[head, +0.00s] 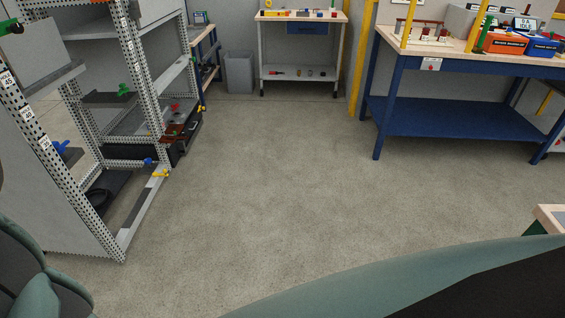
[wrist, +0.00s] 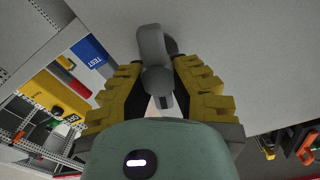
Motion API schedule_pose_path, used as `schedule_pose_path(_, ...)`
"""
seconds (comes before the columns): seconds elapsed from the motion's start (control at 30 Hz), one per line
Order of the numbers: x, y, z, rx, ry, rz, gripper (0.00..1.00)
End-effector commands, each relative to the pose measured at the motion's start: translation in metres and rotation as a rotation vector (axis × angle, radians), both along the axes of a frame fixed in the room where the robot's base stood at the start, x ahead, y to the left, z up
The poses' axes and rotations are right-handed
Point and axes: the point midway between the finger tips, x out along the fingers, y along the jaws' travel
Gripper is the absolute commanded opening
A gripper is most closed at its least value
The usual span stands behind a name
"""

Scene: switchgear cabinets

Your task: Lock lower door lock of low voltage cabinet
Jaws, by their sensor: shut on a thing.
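In the wrist view, a grey rounded lock handle (wrist: 152,45) stands out from a plain light-grey door panel (wrist: 235,35). My gripper (wrist: 158,72) has its yellow ribbed fingers on both sides of the handle's near end and is shut on it. The handle's base is partly hidden behind its own grip. I cannot tell from this view whether the lock's latch is engaged. The head view does not show my gripper or this handle.
In the wrist view, a blue TEST label (wrist: 94,52) and a yellow panel (wrist: 50,96) lie left. The head view shows a perforated metal frame (head: 139,65) left, a blue workbench (head: 440,117) right and a grey bin (head: 239,74) behind. The middle floor is clear.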

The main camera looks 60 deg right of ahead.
Motion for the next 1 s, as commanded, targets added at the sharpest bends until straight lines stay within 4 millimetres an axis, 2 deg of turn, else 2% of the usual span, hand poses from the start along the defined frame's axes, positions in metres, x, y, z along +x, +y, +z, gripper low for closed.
schedule_pose_path(0.1,0.002,-0.0027,-0.006,0.097,0.061,-0.007,0.0)
schedule_pose_path(1.0,0.0027,-0.0046,-0.0093,0.815,0.502,-0.001,0.0)
